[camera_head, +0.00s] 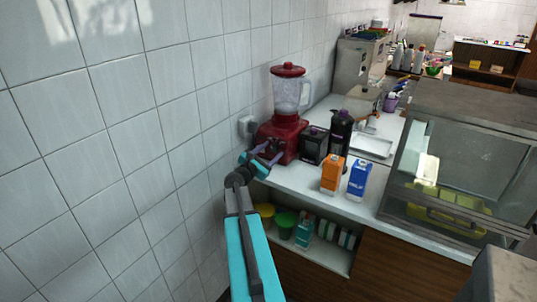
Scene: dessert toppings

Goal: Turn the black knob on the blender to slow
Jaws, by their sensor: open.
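The blender stands upright on the white counter against the tiled wall. It has a red base (283,135), a clear jar (289,92) and a red lid (287,70). My gripper (267,154) is open at the front left of the red base, close to it. I cannot tell whether it touches the base. The black knob cannot be made out; my gripper covers part of the base's front.
A black square container (314,145) and a dark bottle (340,135) stand right of the blender. An orange carton (332,174) and a blue carton (358,180) stand near the counter's front edge. A glass display case (462,165) is at right. The tiled wall (150,120) is close at left.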

